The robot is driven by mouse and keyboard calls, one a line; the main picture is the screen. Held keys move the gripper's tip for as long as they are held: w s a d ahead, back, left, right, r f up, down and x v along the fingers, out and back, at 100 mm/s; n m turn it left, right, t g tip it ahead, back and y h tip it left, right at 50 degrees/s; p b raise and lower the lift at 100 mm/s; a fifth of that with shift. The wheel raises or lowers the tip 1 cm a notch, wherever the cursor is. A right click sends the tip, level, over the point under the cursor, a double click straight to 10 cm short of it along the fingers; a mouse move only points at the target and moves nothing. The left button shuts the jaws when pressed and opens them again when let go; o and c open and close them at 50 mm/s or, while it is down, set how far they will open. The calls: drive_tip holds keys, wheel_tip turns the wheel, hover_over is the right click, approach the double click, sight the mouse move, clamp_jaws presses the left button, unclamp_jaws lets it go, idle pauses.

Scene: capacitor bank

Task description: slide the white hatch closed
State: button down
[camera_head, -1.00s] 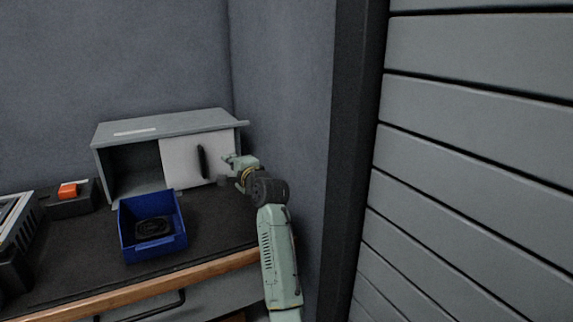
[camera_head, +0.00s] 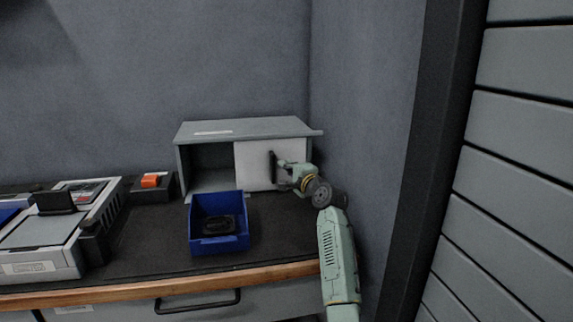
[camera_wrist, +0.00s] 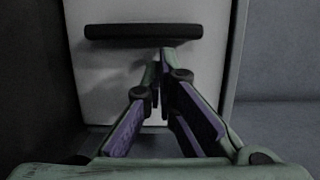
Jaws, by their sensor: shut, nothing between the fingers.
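The white hatch (camera_head: 253,163) is a flat panel covering the right part of a grey cabinet's front, and the left part of the opening is uncovered. A dark bar handle (camera_head: 273,167) stands upright on the hatch. In the wrist view the hatch (camera_wrist: 112,75) fills the middle, with the handle (camera_wrist: 143,32) lying across it beyond the fingertips. My gripper (camera_head: 283,174) is at the right side of the handle, shut and empty. Its fingertips also show in the wrist view (camera_wrist: 162,70); whether they touch the handle or hatch I cannot tell.
The grey cabinet (camera_head: 245,128) stands on a dark bench against the wall. A blue bin (camera_head: 218,243) with a dark item sits in front of its open left part. An orange-topped black box (camera_head: 150,182) and grey equipment stand left. A wall is close on the right.

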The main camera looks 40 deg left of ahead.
sight(252, 163)
drive_tip(key=shift+w+a, duration=0.3)
drive_tip(key=shift+a, duration=0.15)
drive_tip(key=s+a+p, duration=0.2)
drive_tip(key=s+a, duration=0.1)
drive_tip(key=s+a+p, duration=0.3)
drive_tip(key=s, duration=0.1)
drive_tip(key=shift+r, duration=0.15)
drive_tip(key=shift+s, duration=0.1)
drive_tip(key=shift+f, duration=0.2)
